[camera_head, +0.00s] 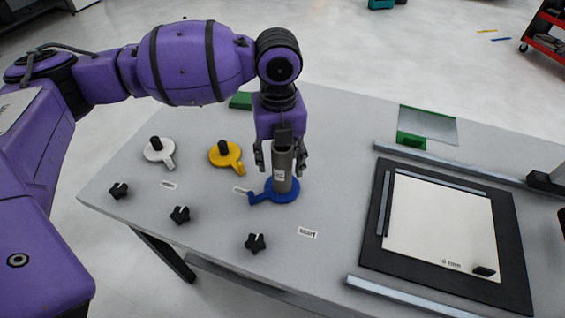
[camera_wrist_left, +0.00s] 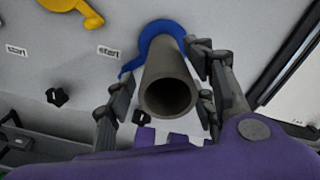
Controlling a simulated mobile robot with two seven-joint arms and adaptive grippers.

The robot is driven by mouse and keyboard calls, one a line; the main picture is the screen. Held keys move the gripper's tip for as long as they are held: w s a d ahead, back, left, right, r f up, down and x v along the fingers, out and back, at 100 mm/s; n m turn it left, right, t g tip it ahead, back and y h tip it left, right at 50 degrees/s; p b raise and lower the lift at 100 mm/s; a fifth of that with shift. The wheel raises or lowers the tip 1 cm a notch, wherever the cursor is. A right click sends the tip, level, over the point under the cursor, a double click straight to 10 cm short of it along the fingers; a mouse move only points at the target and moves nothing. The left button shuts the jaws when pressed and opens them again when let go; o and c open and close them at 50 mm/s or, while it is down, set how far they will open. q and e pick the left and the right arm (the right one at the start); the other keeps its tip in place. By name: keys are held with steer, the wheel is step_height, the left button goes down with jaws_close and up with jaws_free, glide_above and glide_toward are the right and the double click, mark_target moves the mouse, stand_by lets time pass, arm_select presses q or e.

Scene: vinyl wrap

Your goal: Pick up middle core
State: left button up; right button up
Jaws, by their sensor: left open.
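I cannot tell whether a finger touches the core. My right gripper is not in view.
Several black knobs (camera_head: 256,243) and small "start" labels (camera_head: 307,232) lie along the table's front. A black-framed white panel (camera_head: 440,225) lies between metal rails (camera_head: 450,165) at right. A green-edged clear sheet (camera_head: 428,125) is at the back.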

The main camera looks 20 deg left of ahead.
mark_target(279, 170)
arm_select(q)
steer(key=f, duration=0.5)
steer(key=shift+w+a+f, duration=0.1)
steer(key=shift+w, duration=0.2)
steer(key=c, duration=1.2)
